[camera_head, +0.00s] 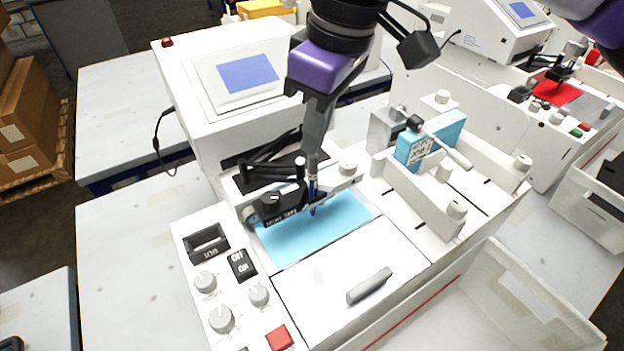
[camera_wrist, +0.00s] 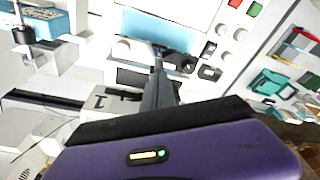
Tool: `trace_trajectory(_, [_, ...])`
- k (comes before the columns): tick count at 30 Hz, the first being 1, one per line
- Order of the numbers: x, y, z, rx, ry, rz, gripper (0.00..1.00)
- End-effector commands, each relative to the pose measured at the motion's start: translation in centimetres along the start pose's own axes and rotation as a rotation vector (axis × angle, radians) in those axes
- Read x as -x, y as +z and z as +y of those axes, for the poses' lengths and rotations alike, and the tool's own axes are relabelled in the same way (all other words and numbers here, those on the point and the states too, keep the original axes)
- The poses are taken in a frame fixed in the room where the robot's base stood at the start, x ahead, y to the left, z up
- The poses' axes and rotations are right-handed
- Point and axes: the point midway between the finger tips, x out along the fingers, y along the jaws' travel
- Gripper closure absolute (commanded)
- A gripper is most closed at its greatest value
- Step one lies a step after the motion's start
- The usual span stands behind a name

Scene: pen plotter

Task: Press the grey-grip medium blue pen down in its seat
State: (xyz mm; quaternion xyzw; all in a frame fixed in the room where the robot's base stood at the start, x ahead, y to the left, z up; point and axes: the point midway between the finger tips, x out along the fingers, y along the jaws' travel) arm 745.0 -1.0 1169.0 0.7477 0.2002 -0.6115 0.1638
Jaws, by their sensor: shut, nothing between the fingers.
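The blue pen (camera_head: 312,190) stands roughly upright in the black pen holder (camera_head: 285,205) of the plotter, its tip end over the light blue sheet (camera_head: 292,241). My gripper (camera_head: 313,158) is shut and empty, pointing down right above the pen's top. I cannot tell whether the fingertips touch the pen or how deep it sits. In the wrist view my gripper (camera_wrist: 159,62) reaches toward the holder (camera_wrist: 180,63) and hides the pen. The grey grip is too small to make out clearly.
The plotter's screen housing (camera_head: 245,75) stands behind the holder. Knobs and buttons (camera_head: 222,319) are at the front left. A light blue block (camera_head: 414,150) in a clamp is to the right. An empty white bin (camera_head: 500,300) is at the front right.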

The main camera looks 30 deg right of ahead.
Motion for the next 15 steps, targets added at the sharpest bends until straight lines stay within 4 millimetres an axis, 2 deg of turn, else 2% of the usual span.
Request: trace_trajectory(15, [-1.0,0.19,-0.02,0.0,-0.001,0.0,1.0])
